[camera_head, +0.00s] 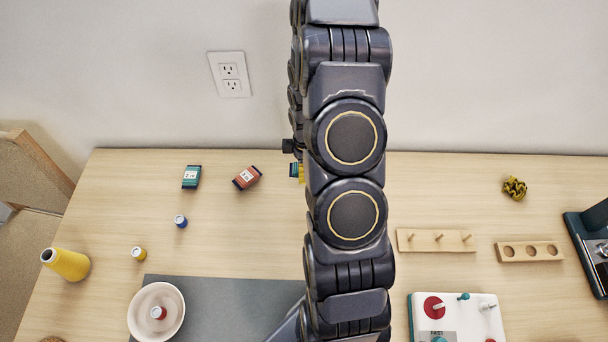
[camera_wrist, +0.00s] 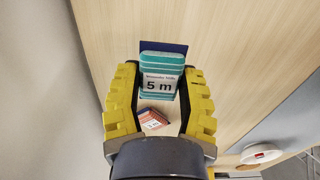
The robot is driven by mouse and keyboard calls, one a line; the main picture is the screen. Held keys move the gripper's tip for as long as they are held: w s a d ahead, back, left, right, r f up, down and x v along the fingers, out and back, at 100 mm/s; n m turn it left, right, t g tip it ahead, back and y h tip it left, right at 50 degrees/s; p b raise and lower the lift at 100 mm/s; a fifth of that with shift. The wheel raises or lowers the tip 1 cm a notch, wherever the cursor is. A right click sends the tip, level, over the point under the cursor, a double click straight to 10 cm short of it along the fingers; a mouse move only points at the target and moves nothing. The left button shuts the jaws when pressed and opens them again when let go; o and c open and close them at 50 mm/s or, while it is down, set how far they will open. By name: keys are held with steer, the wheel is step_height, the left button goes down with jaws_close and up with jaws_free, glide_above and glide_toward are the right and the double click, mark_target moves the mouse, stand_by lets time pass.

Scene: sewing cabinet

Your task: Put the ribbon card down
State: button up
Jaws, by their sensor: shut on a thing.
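The teal ribbon card (camera_wrist: 158,97), with a dark blue backing and a white "5 m" label, is between the yellow fingers of my gripper (camera_wrist: 162,76) in the wrist view. My gripper is shut on it. In the head view a small teal part of the card (camera_head: 293,170) shows at the left edge of my arm, near the back of the table (camera_head: 240,230). My arm hides the rest of the card and most of the gripper there. I cannot tell whether the card touches the table.
A red ribbon card (camera_head: 247,177) and another teal one (camera_head: 191,177) lie to the left. Blue (camera_head: 181,221) and yellow (camera_head: 139,254) spools, a yellow cone (camera_head: 66,264) and a white bowl (camera_head: 172,298) stand nearer. A peg rack (camera_head: 436,241) is right. The wall is close behind.

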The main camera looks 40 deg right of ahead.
steer(key=shift+f, duration=1.9)
steer(key=shift+f, duration=0.1)
steer(key=o, duration=0.8)
steer(key=shift+c, duration=0.2)
